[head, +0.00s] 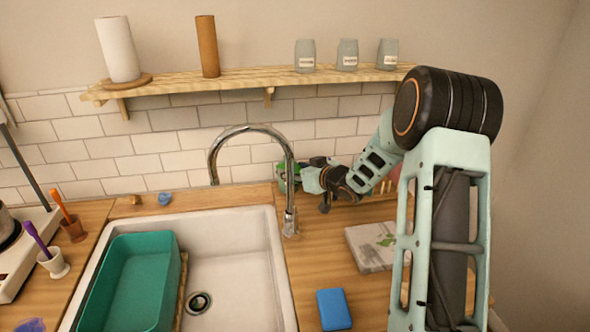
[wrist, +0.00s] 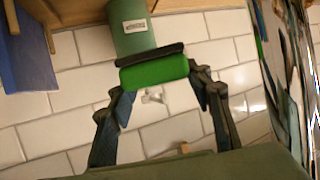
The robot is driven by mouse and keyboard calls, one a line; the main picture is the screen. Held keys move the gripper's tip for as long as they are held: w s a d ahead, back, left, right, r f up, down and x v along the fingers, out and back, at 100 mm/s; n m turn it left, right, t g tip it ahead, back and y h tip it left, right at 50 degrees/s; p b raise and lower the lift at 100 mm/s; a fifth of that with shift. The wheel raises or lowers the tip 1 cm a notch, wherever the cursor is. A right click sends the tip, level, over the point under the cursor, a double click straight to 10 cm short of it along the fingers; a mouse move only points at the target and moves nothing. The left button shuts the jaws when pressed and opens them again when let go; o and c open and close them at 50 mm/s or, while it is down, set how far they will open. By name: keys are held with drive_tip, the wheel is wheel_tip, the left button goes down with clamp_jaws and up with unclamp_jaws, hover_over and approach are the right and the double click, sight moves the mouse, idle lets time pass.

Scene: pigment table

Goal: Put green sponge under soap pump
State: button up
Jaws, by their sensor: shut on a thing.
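The green sponge (wrist: 155,72) is bright green with a dark edge and sits at the tips of my gripper (wrist: 165,88). My gripper is shut on it, one finger at each side. In the head view my gripper (head: 305,178) is behind the tap, near the tiled wall, with a bit of green (head: 284,176) at its tip, partly hidden by the tap. A green cylinder with a white label (wrist: 130,32) is just beyond the sponge in the wrist view. Its top is cut off, so I cannot tell whether it is the soap pump. No pump head is clearly visible.
The curved tap (head: 290,190) stands in front of my gripper. The white sink (head: 235,260) holds a teal tub (head: 135,285). A book (head: 372,247) and a blue sponge (head: 334,309) lie on the right counter. A wooden shelf (head: 230,82) with several jars runs above.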

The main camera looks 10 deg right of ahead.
drive_tip(key=shift+d, duration=0.1)
drive_tip(key=shift+f+b, duration=0.5)
drive_tip(key=shift+f, duration=0.15)
drive_tip(key=o, duration=0.4)
drive_tip(key=shift+o, duration=0.2)
drive_tip(key=shift+r+p, duration=0.45)
drive_tip(key=shift+r, duration=0.1)
drive_tip(key=shift+s+d+r, duration=0.1)
drive_tip(key=shift+s+r, duration=0.1)
drive_tip(key=shift+r, duration=0.1)
drive_tip(key=v, duration=1.1)
drive_tip(key=shift+s+d, duration=0.15)
drive_tip(key=shift+s, duration=0.15)
